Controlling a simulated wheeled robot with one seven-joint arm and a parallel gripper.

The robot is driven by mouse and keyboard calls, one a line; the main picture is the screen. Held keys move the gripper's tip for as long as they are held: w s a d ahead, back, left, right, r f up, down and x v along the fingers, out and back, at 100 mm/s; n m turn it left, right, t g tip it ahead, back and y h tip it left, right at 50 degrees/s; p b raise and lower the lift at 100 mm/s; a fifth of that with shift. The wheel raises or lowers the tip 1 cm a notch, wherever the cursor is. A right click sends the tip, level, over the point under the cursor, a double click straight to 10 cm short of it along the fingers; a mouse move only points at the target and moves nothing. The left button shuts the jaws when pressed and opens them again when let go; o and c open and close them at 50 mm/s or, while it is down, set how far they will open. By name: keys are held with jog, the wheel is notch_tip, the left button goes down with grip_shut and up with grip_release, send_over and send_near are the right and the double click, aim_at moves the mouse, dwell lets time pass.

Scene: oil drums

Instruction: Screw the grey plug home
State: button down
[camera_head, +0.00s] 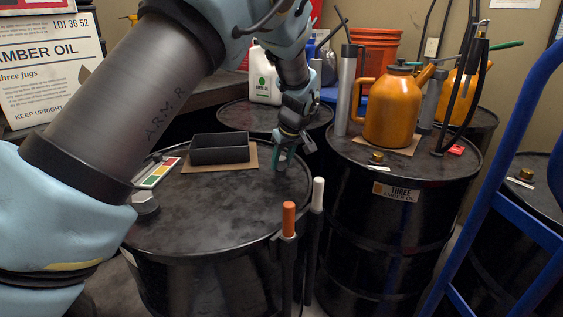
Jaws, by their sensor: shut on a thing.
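My gripper (284,151) points down at the far right part of the nearest black drum's lid (215,215), close to the rim. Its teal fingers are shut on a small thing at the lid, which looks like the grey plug. The fingers hide most of it, so I cannot tell how deep it sits or whether it is straight. A larger grey hexagonal piece (145,204) sits at the left of the same lid.
A black tray (220,148) on brown card and a coloured chart (157,173) lie on this lid. Orange-topped (289,218) and white-topped (318,194) handles stand at its right edge. Drum THREE (400,220) carries an orange jug (392,110). A blue frame (510,170) stands right.

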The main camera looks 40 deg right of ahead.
jog(key=shift+s+a+f, duration=0.1)
jog(key=shift+a+f, duration=0.05)
jog(key=shift+f, duration=0.3)
jog(key=c, duration=0.7)
grip_release()
jog(key=shift+o, duration=0.8)
jog(key=shift+f, duration=0.1)
jog(key=shift+o, duration=0.9)
jog(key=shift+r, duration=0.2)
jog(key=b+v, duration=0.2)
jog(key=v, duration=0.8)
jog(key=shift+r+b, duration=0.4)
